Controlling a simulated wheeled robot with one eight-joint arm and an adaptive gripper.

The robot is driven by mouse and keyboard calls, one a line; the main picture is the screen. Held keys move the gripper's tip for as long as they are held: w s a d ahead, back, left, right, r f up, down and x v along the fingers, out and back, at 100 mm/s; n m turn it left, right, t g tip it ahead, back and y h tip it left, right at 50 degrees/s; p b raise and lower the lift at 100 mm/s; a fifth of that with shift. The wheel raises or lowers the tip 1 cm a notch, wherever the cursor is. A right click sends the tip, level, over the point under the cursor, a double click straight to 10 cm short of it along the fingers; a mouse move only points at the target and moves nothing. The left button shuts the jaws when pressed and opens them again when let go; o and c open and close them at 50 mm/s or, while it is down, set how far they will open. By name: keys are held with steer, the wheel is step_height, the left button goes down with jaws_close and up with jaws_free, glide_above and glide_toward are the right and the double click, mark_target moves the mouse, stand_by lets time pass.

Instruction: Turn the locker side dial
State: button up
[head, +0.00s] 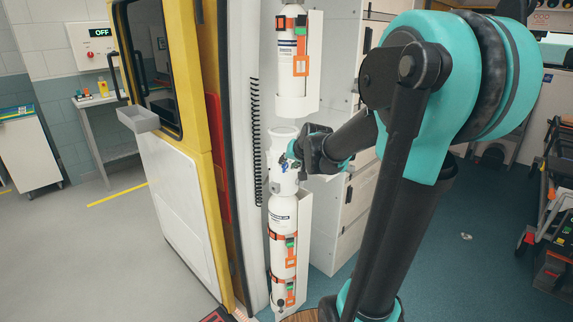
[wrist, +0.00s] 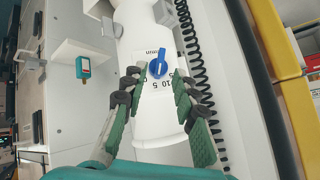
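The dial is a blue knob (wrist: 157,66) on a white tapered body (wrist: 155,118) with black numbers, in the wrist view. Its pointer stands nearly upright in that picture, leaning slightly right. My gripper (wrist: 160,78) is open, with a green-padded finger on each side of the knob. I cannot tell whether the fingertips touch it. In the head view my gripper (head: 293,151) is at the white body (head: 281,150) between two strapped cylinders. The knob's face is not clear there.
An upper white cylinder (head: 291,50) and a lower one (head: 283,235) have orange and black straps. A black coiled cord (head: 256,140) hangs beside them. The open yellow-edged door (head: 180,190) stands to the left. White cabinets (head: 345,210) stand behind my arm.

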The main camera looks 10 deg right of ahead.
mark_target(286, 165)
steer(key=shift+x, duration=1.6)
jaws_close()
